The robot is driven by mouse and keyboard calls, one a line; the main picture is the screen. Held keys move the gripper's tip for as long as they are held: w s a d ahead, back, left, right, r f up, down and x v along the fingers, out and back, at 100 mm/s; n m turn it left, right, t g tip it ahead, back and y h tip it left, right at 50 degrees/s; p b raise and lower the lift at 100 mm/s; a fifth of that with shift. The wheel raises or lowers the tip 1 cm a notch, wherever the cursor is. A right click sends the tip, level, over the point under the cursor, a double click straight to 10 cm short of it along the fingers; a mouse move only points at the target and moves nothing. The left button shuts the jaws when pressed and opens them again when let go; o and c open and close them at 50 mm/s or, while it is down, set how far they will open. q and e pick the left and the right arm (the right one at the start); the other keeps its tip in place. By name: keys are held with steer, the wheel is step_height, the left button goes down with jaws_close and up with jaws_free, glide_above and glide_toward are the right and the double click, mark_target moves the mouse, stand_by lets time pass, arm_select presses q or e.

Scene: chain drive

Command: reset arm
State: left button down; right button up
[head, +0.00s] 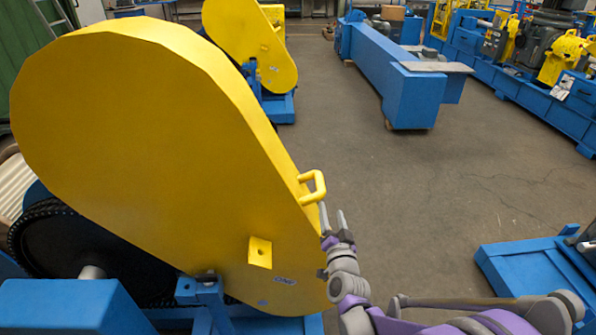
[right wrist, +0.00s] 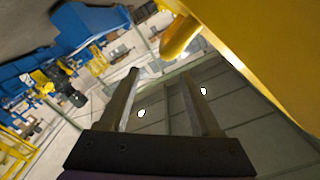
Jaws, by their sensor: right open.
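My right gripper (head: 332,211) is at the lower right edge of a large yellow guard (head: 140,130) in the head view. Its two fingers are apart with nothing between them, and they point up, just below the yellow handle (head: 317,188) on the guard's edge. In the right wrist view the open fingers (right wrist: 160,75) show with a gap between them. The handle (right wrist: 181,38) lies beyond the fingertips there, and the guard (right wrist: 250,35) fills the upper right. I cannot tell from these frames whether a finger touches the handle. My left gripper is not in view.
A dark chain wheel (head: 75,250) shows below the guard at left, by a blue frame (head: 70,308). A second yellow guard (head: 250,40) stands behind. A long blue beam (head: 390,65) lies farther back. A blue base (head: 535,275) is at right. The grey floor between is clear.

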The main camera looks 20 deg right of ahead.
steer(key=s+a+r+n+g+y+p, duration=0.1)
steer(key=s+a+n+g+y+p, duration=0.2)
steer(key=a, duration=0.4)
steer(key=s+a+f+n+g+p, duration=0.1)
steer(key=s+f+n+g, duration=0.1)
steer(key=s, duration=1)
steer(key=s+a+f+n+g+y+p, duration=0.1)
steer(key=s+a+n+g, duration=0.1)
steer(key=s+n+g, duration=0.2)
steer(key=s+g, duration=0.3)
steer(key=s, duration=0.5)
steer(key=shift+s+a+f+n+y, duration=0.2)
steer(key=shift+a+f+n+y, duration=0.1)
steer(key=shift+f+n, duration=0.1)
